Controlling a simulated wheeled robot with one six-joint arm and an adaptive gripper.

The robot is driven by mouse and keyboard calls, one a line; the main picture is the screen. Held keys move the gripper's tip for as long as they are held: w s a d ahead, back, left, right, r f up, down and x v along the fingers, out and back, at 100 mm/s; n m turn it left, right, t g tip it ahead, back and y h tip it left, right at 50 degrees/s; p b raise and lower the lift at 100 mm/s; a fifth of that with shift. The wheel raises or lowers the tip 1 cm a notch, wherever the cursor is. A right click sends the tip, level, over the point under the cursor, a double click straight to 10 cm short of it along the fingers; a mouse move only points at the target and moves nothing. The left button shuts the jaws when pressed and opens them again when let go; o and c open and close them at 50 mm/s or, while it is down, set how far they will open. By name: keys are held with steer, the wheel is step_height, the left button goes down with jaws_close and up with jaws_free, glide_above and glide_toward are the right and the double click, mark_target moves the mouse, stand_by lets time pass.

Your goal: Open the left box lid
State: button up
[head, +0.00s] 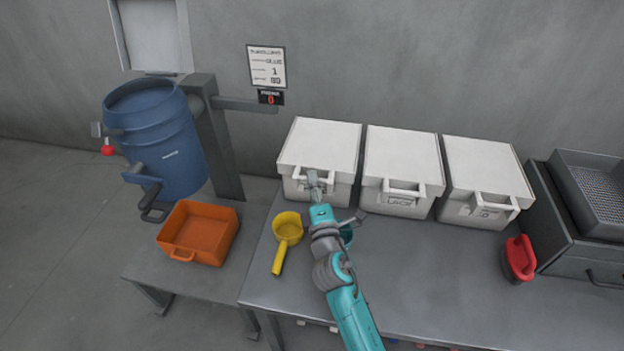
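Three white boxes with lids stand in a row against the wall, and all three lids look shut. The left box (316,150) has a handle loop on the front of its lid (325,142). My gripper (313,178) is at the front of the left box, over its handle area, at the end of my teal arm. The gripper hides part of the handle, and I cannot tell whether its fingers touch it. The fingers are too small to show whether they are open or shut.
The middle box (402,165) and right box (484,180) stand beside it. A yellow scoop (287,229), a red-handled tool (519,258) and a grey tray unit (595,195) are on the table (430,275). An orange bin (199,232) and blue barrel (160,140) are left.

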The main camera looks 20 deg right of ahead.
steer(key=shift+x, duration=0.8)
jaws_close()
steer(key=shift+r, duration=0.2)
